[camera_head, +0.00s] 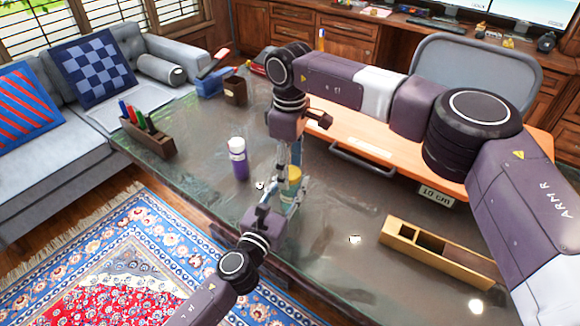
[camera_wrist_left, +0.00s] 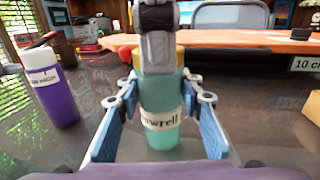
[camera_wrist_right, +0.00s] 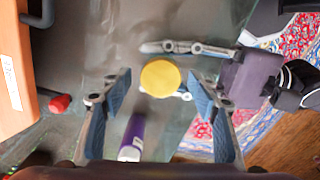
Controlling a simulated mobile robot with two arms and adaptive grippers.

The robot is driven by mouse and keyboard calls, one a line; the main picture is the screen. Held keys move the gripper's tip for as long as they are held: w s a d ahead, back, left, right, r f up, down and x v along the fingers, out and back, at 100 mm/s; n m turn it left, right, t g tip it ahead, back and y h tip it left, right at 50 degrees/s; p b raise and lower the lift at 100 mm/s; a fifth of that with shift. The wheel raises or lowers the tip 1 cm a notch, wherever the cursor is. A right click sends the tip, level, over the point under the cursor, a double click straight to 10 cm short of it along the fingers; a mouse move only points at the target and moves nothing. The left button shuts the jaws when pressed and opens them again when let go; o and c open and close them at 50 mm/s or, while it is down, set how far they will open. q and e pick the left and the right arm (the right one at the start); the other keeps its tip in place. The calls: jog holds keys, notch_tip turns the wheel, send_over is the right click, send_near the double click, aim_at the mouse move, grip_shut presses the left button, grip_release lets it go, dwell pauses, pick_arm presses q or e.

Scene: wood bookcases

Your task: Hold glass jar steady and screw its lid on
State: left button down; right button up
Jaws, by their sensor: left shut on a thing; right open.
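The teal glass jar (camera_wrist_left: 158,112) with a printed label stands upright on the dark table. My left gripper (camera_wrist_left: 163,92) is shut on its sides. A round yellow lid (camera_wrist_right: 160,78) sits at the top of the jar, seen from above in the right wrist view. How tightly it sits I cannot tell. My right gripper (camera_wrist_right: 159,86) is open and points down over the jar, a finger to each side of the lid with gaps between. In the left wrist view one right finger hides most of the lid. In the head view the jar (camera_head: 291,188) is partly hidden by both grippers.
A purple bottle (camera_head: 239,160) stands close to the left of the jar. A long wooden box (camera_head: 402,241) lies to the right, near a "10 cm" sign (camera_head: 436,196). An orange board (camera_head: 365,150) is behind.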

jog(key=shift+r, duration=2.2)
jog(key=shift+c, duration=0.4)
